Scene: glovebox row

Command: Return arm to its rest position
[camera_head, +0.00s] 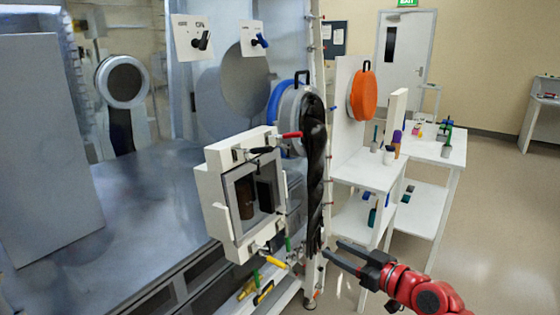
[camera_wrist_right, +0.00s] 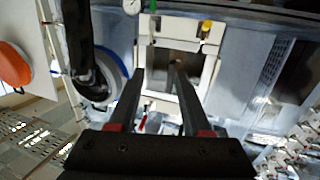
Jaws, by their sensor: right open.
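My right gripper (camera_head: 340,254) comes in from the lower right in the head view, on a red arm with black fingers. It is open and empty. Its fingers point left toward the glovebox wall, below the hanging black glove (camera_head: 316,165). In the right wrist view the two black fingers (camera_wrist_right: 157,75) stand apart with nothing between them. Beyond them is the white-framed box with a window (camera_head: 247,198), which also shows in the wrist view (camera_wrist_right: 211,72). My left gripper is not in either view.
An orange round cover (camera_head: 363,95) hangs on a white panel. White tables (camera_head: 371,172) with several small bottles stand behind my right arm. A blue-rimmed glove port (camera_head: 290,112) is on the glovebox wall. The floor (camera_head: 495,235) at the right is clear.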

